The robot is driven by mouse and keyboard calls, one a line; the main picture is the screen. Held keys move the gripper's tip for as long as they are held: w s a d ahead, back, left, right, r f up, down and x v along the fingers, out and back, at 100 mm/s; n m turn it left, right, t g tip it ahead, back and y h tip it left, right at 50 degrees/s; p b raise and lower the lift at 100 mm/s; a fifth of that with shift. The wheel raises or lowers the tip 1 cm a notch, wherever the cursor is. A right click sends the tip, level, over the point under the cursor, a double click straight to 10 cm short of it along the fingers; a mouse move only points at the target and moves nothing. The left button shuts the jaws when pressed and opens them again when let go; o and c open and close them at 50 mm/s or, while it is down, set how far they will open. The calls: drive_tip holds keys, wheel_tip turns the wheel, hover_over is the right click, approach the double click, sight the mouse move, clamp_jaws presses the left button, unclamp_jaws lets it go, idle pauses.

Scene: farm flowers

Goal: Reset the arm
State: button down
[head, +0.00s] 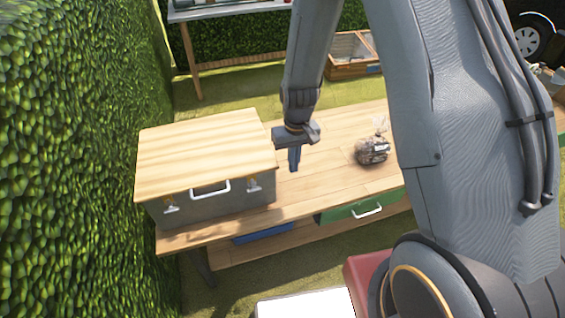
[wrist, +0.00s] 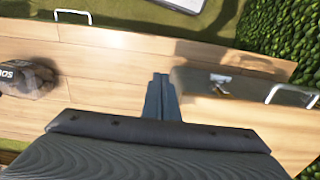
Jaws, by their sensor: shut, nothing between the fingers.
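My gripper (head: 294,158) hangs from my arm above the wooden table (head: 310,190), pointing down. It is to the right of the grey box and left of the bagged item. Its two fingers are together with nothing between them. In the wrist view the gripper (wrist: 161,80) shows over bare table boards, beside the grey box on the right.
A grey box (head: 210,205) with a wooden lid and metal handle stands on the table's left. A bag of dark contents (head: 373,150) sits right of my gripper. A green drawer (head: 362,208) is under the tabletop. A hedge (head: 75,150) rises at left.

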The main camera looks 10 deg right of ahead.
drive_tip(key=s+d+r+m+b, duration=0.1)
drive_tip(key=s+d+r+b, duration=0.1)
drive_tip(key=s+r, duration=0.4)
drive_tip(key=s+d+r+t+b, duration=0.1)
drive_tip(key=s+d+r+b, duration=0.2)
drive_tip(key=s+d+r, duration=0.2)
wheel_tip(320, 180, up, 3)
drive_tip(key=shift+s+r+m, duration=0.15)
drive_tip(key=shift+s+m, duration=0.25)
drive_tip(key=shift+s, duration=0.5)
